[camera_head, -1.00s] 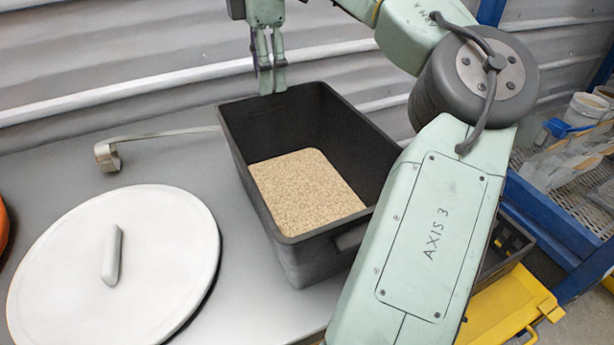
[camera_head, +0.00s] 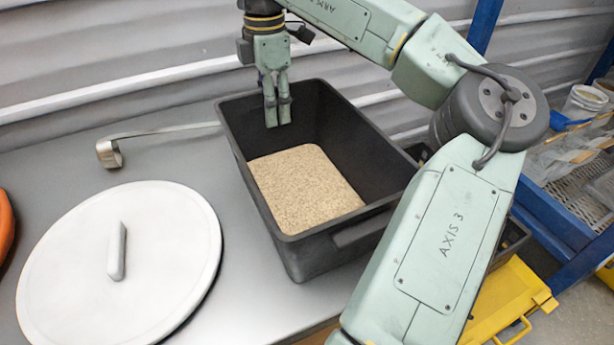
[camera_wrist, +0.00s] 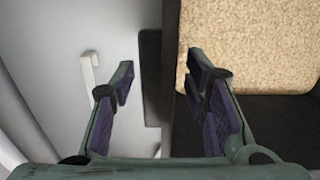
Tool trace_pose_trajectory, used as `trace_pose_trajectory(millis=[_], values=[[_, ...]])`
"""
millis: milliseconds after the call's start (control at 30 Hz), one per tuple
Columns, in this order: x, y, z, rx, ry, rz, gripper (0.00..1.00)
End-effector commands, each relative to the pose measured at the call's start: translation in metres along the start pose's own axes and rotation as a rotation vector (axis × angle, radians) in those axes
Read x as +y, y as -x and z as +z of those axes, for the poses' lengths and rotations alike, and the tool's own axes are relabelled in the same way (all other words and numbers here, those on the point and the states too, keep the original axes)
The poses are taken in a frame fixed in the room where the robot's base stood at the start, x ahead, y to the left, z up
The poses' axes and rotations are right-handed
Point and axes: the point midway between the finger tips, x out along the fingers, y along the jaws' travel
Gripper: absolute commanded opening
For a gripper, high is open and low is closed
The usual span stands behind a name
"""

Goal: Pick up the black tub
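The black tub (camera_head: 300,248) stands upright on the grey bench, open at the top, with pale grain (camera_head: 303,185) inside. My gripper (camera_head: 278,115) points down over the far part of the tub in the head view. In the wrist view my gripper (camera_wrist: 160,72) is open, its two fingers well apart. The tub's dark rim (camera_wrist: 170,75) lies between the fingers in that picture, with the grain beyond the right finger. Nothing is held. I cannot tell how far the fingertips are above the rim.
A round white lid (camera_head: 160,262) with a bar handle lies left of the tub. A metal scoop (camera_head: 110,153) with a long handle lies behind the lid. An orange object (camera_head: 5,225) is at the left edge. A yellow metal piece (camera_head: 510,300) and blue rack (camera_head: 565,230) are at right.

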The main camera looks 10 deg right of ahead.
Motion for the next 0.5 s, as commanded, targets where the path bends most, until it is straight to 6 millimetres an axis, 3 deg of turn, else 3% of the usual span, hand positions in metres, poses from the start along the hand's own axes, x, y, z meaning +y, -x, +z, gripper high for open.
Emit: trace_pose_trajectory(millis=[500], values=[[0.0000,0.0004,-0.0001,0.000,0.001,0.000,0.05]])
